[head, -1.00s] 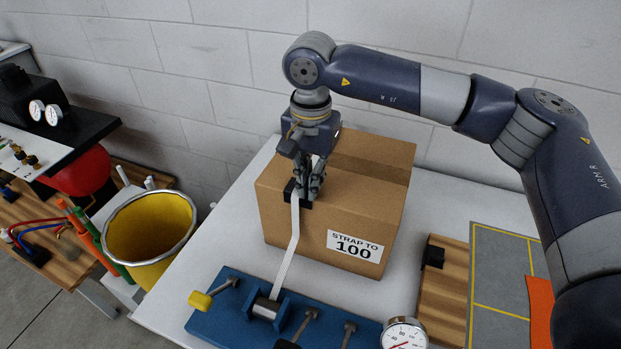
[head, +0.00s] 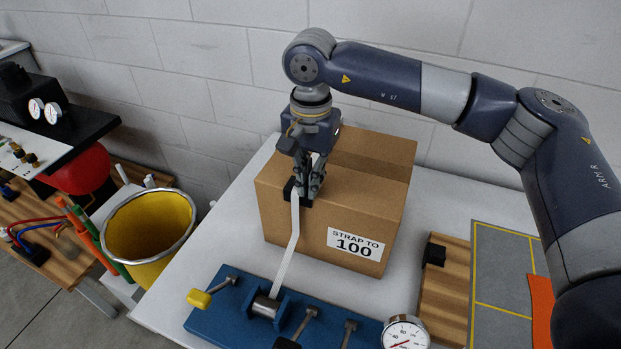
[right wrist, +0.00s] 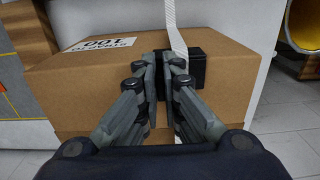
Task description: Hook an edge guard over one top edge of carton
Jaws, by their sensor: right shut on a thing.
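The brown carton (head: 380,215), labelled "STRAP TO 100", stands on the white table; it also fills much of the right wrist view (right wrist: 85,95). My right gripper (head: 309,192) is at the carton's top front edge, left of the label. Its fingers are closed on a black edge guard (head: 298,200), which sits at that edge beside the white strap (head: 290,245). In the right wrist view the guard (right wrist: 196,68) shows behind and right of the fingertips (right wrist: 163,66). The fingers hide part of it, so its exact seating is unclear. My left gripper is out of view.
The strap runs down to a blue tensioner (head: 225,318) with a yellow-handled lever and a gauge (head: 404,334). Another black piece (head: 434,252) sits on a wooden block (head: 445,290) at right. A yellow bin (head: 150,235) stands left of the table.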

